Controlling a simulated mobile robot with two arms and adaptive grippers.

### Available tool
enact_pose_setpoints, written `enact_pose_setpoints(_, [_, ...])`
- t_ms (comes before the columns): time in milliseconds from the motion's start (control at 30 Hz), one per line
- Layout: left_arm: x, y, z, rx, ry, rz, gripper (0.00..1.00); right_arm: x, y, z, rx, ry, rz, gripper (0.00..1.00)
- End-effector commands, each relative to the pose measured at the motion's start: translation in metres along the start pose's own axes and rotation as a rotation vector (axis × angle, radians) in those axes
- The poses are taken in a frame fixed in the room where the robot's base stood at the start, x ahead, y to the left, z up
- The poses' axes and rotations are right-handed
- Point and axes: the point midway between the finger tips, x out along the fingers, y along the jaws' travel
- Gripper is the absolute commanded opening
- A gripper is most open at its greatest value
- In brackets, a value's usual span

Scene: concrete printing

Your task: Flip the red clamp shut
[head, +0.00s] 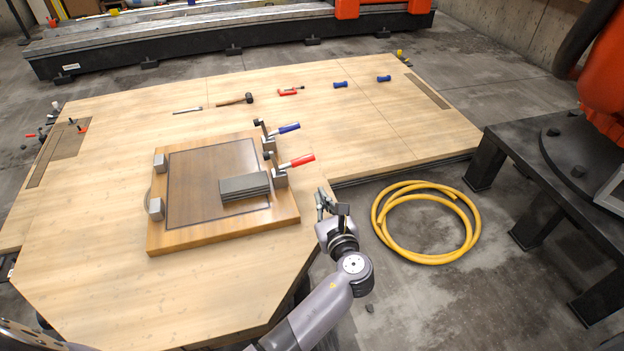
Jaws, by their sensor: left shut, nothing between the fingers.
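The red clamp's handle (301,161) sticks out to the right and a little upward from its grey metal base, at the right edge of a raised wooden board (180,243). Its arm stands up at the base, off the board's dark panel. My left gripper (324,200) is shut and empty. In the head view it shows just right of the board's right edge, below and right of the red handle, apart from it. My right gripper is not in view.
A blue-handled clamp (288,128) stands just behind the red one. Stacked grey plates (245,187) lie on the panel, left of the red clamp. A mallet (236,100) and other small tools lie farther back on the table. A yellow hose (428,259) is coiled on the floor at right.

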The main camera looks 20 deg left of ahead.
Motion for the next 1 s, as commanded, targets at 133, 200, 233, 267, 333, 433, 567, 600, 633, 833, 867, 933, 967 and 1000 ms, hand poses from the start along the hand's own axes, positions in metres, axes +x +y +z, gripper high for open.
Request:
enact_pose_setpoints(133, [0.016,0.0,0.001,0.002,-0.003,0.002,0.0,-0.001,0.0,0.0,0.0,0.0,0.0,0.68])
enact_pose_setpoints(200, [0.028,0.0,0.002,0.002,-0.004,0.001,0.0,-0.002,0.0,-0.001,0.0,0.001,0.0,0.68])
enact_pose_setpoints(233, [0.034,0.0,0.002,0.002,-0.004,0.002,0.0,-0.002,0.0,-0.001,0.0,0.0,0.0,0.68])
enact_pose_setpoints(267, [0.04,0.0,0.002,0.001,-0.004,0.002,0.0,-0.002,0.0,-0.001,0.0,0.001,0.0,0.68])
enact_pose_setpoints(333, [0.053,0.0,0.002,0.002,-0.003,0.001,0.0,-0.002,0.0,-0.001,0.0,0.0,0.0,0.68])
enact_pose_setpoints(433, [0.071,0.0,0.002,0.001,-0.003,0.001,0.0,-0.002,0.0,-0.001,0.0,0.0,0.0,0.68])
enact_pose_setpoints(567, [0.087,0.0,0.001,0.001,-0.002,0.001,0.0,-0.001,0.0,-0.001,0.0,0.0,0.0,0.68])
enact_pose_setpoints(600, [0.091,0.0,0.001,0.001,-0.002,0.0,0.0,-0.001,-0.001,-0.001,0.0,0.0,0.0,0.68])
enact_pose_setpoints(633, [0.093,0.0,0.001,0.0,-0.002,0.0,0.0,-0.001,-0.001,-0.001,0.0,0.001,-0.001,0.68])
enact_pose_setpoints(833, [0.099,0.0,0.0,0.0,0.0,0.001,0.0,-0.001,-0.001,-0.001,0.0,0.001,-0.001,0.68])
enact_pose_setpoints(867, [0.099,0.0,0.0,0.0,0.0,0.001,0.0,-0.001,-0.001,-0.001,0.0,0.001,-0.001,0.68])
enact_pose_setpoints(933, [0.099,0.0,0.0,0.0,0.0,0.001,0.0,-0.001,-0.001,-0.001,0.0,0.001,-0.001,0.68])
enact_pose_setpoints(967, [0.099,0.0,0.0,0.0,0.0,0.001,0.0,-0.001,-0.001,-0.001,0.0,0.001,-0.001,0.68])
enact_pose_setpoints(1000, [0.099,0.0,0.0,0.0,0.0,0.001,0.0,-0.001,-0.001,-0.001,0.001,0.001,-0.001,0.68])
